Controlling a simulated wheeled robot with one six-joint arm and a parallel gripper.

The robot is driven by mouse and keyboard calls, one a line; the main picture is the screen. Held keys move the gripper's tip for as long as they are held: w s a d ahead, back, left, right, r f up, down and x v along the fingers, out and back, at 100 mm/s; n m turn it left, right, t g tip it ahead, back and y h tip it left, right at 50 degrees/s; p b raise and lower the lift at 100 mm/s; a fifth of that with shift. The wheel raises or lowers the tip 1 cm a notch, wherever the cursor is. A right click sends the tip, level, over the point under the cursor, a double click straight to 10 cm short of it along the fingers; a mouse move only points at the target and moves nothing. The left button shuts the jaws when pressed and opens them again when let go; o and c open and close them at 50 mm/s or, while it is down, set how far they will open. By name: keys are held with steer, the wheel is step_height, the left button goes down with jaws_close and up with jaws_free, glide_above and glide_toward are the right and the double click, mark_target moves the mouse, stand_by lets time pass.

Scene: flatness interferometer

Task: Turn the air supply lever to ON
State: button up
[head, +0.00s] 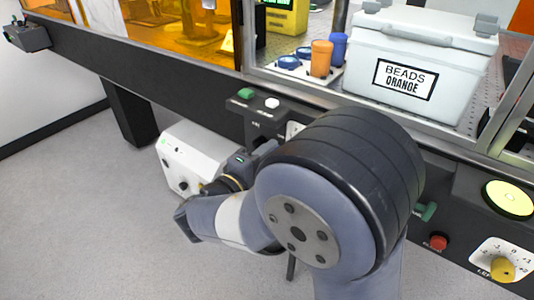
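My arm fills the lower middle of the head view. Its wrist end, with a small green light, reaches up to the black front panel (262,121) under the bench edge. My gripper (262,150) is at that panel's lower part, dark against dark, and I cannot make out its fingers or whether it holds anything. The panel has small white lettering, too small to read surely. I cannot identify the air supply lever; it may be hidden by my gripper or arm. A green handle (427,212) sticks out right of my arm, and its label is not visible.
A green button (246,94) and a white button (272,103) sit above the panel. A white box (195,155) stands below, left. At right are a red button (436,242), a yellow knob (503,269) and a yellow disc (509,198). The "BEADS ORANGE" box (420,60) stands behind.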

stand_by(0.3)
steer(key=o, duration=1)
steer(key=shift+s+a, duration=0.1)
steer(key=p+v, duration=0.1)
steer(key=v, duration=0.9)
steer(key=shift+s+a, duration=0.2)
steer(key=b+x, duration=0.1)
steer(key=x, duration=1)
steer(key=shift+s, duration=0.1)
